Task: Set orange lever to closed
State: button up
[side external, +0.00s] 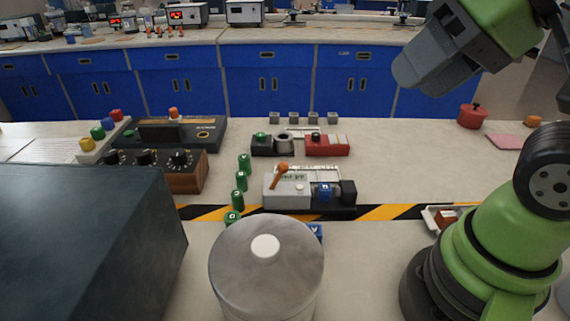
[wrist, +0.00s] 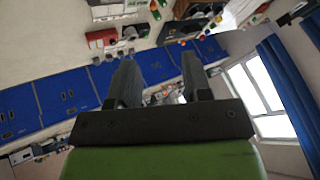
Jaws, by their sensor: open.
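The orange lever (side external: 280,172) stands on a small grey and black device (side external: 290,192) in the middle of the table in the side view. The lever is tilted, its knob end up and to the right. My gripper is in the wrist view (wrist: 158,80), with two dark fingers apart and nothing between them. In the side view my arm's green and grey end is raised at the upper right, well away from the lever; the fingertips are not clear there.
A large silver lidded pot (side external: 268,275) and a dark box (side external: 80,240) stand in front. Green cylinders (side external: 241,181) line the device's left side. A control box with knobs (side external: 165,168) is further left. A red pot (side external: 472,116) and white tray (side external: 432,222) are at right.

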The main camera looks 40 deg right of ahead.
jog(key=w+g, duration=0.1)
jog(key=w, duration=0.4)
jog(key=w+f+g, duration=0.1)
jog(key=w, duration=0.2)
jog(key=shift+n+g, duration=0.3)
jog(key=shift+c, duration=0.6)
jog(key=n+g, duration=0.1)
jog(key=g, duration=0.3)
send_over(284, 163)
jog(key=d, duration=0.1)
notch_tip(284, 163, down, 14)
jog(key=f, duration=0.3)
jog(key=a+f, duration=0.1)
jog(key=f, duration=0.5)
jog(key=shift+a+f, duration=0.15)
jog(key=shift+f, duration=0.25)
